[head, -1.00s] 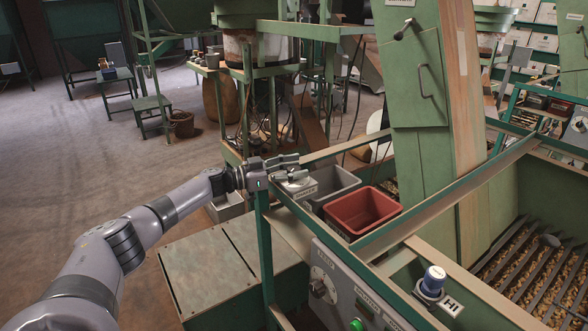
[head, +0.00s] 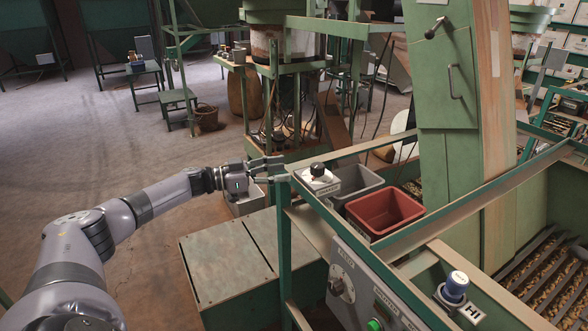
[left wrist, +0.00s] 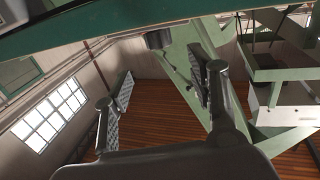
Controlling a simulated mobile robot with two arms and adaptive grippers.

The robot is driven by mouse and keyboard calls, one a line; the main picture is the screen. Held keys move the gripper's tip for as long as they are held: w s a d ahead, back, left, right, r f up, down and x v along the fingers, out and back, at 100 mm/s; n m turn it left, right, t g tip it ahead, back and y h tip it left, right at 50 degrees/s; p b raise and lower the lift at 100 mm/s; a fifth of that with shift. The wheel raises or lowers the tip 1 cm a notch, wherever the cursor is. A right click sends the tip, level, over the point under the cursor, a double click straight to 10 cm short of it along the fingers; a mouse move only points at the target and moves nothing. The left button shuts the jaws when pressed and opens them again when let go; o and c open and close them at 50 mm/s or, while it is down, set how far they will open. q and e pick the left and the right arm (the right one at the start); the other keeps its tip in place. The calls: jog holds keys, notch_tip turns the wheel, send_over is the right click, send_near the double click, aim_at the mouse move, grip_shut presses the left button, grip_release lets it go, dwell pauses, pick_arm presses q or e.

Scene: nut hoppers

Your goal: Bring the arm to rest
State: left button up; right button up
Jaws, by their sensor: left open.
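My left arm reaches in from the left of the head view, with its forearm lying almost level. My left gripper (head: 276,168) is at its end, just left of the corner of the green machine frame (head: 284,232). Its fingers point right, toward a white box with a black knob (head: 318,178). In the left wrist view the two fingers (left wrist: 160,95) stand well apart with nothing between them. I cannot tell from the head view whether the fingers touch the frame. My right gripper is not in view.
A grey bin (head: 352,182) and a red bin (head: 385,211) sit inside the frame, right of the gripper. A control panel (head: 365,290) and a blue knob (head: 456,285) are nearer. A low green box (head: 225,270) stands below the arm. The floor at left is open.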

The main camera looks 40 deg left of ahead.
pick_arm(q)
jog(key=shift+s+a, duration=0.2)
jog(key=shift+s, duration=0.1)
dwell(0.4)
